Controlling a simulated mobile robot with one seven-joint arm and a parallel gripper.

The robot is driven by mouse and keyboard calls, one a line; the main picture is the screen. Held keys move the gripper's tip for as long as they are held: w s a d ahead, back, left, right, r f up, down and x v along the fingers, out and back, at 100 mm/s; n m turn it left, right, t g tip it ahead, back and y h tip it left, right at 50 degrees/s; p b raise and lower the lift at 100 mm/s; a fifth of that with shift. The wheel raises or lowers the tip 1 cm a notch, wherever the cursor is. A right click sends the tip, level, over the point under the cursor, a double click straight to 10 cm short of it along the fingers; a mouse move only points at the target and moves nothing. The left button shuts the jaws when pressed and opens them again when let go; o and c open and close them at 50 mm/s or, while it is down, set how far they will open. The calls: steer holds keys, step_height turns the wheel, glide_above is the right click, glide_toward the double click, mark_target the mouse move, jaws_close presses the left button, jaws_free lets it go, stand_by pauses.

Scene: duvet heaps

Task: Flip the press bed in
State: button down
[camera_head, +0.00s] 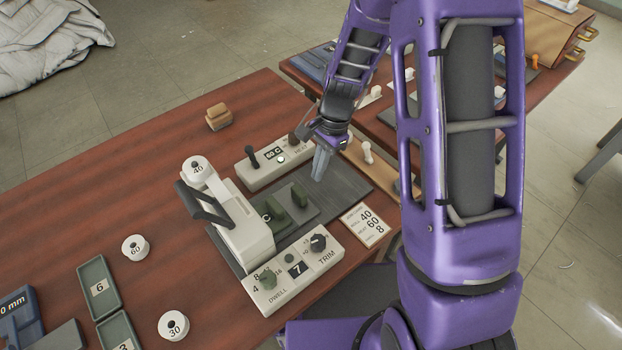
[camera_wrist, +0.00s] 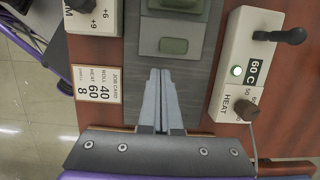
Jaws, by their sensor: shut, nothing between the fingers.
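The white press (camera_head: 243,220) stands on the wooden table, with a roll marked 40 (camera_head: 197,168) on top and a dark lever (camera_head: 203,207) at its side. The grey-green press bed (camera_head: 313,213) with green blocks (camera_head: 299,195) sticks out from the press over a dark grey base plate (camera_head: 347,188). The bed's inner end by the press is partly hidden. In the wrist view the bed (camera_wrist: 188,49) lies beyond my fingertips. My gripper (camera_head: 320,165) is shut and empty, above the base plate's outer end; its fingers (camera_wrist: 160,75) point toward the bed.
A dwell and trim box (camera_head: 295,268) shows 7. The job card (camera_head: 366,224) reads 40, 60, 8. Loose rolls 60 (camera_head: 135,248) and 30 (camera_head: 173,323) lie left; a second table is behind.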

steer(key=shift+v, duration=1.4)
steer(key=shift+d, duration=0.1)
